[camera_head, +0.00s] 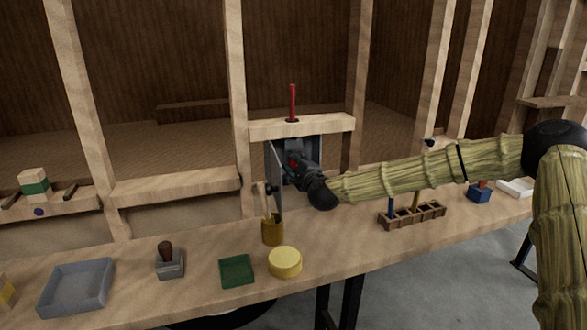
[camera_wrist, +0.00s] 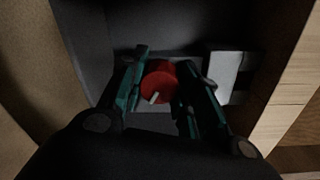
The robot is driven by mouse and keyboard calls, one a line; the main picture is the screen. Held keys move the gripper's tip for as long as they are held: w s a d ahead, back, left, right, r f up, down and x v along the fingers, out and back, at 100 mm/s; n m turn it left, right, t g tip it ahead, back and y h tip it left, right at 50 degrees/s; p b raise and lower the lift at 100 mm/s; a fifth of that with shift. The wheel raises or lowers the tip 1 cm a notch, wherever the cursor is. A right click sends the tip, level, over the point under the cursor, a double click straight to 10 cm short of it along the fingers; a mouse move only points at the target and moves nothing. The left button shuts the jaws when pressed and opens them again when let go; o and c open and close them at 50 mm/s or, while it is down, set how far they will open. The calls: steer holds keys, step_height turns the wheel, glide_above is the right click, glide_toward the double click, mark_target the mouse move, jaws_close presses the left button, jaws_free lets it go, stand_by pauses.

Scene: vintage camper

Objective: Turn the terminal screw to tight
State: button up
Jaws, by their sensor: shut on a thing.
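The terminal screw looks like a round red knob (camera_wrist: 159,84) with a white pointer mark, which points to the lower left in the wrist view. It sits on a pale plate inside a grey box (camera_head: 311,148) on the wall. My gripper (camera_wrist: 165,76) has its green fingers on both sides of the knob and is shut on it. In the head view my gripper (camera_head: 293,166) reaches into the box, and its body hides most of the inside.
The box's door (camera_head: 275,180) stands open left of my gripper. A light grey block (camera_wrist: 223,72) is right of the knob. A red-handled tool (camera_head: 293,102) stands in the ledge above. On the bench below are a brush cup (camera_head: 272,232), yellow tin (camera_head: 285,262) and wooden rack (camera_head: 412,217).

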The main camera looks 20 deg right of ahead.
steer(key=shift+d, duration=0.2)
steer(key=o, duration=1.1)
steer(key=shift+d+f, duration=0.1)
steer(key=shift+d, duration=0.05)
steer(key=shift+c, duration=0.2)
steer(key=shift+a, duration=0.25)
steer(key=s, duration=0.8)
steer(key=shift+d, duration=0.3)
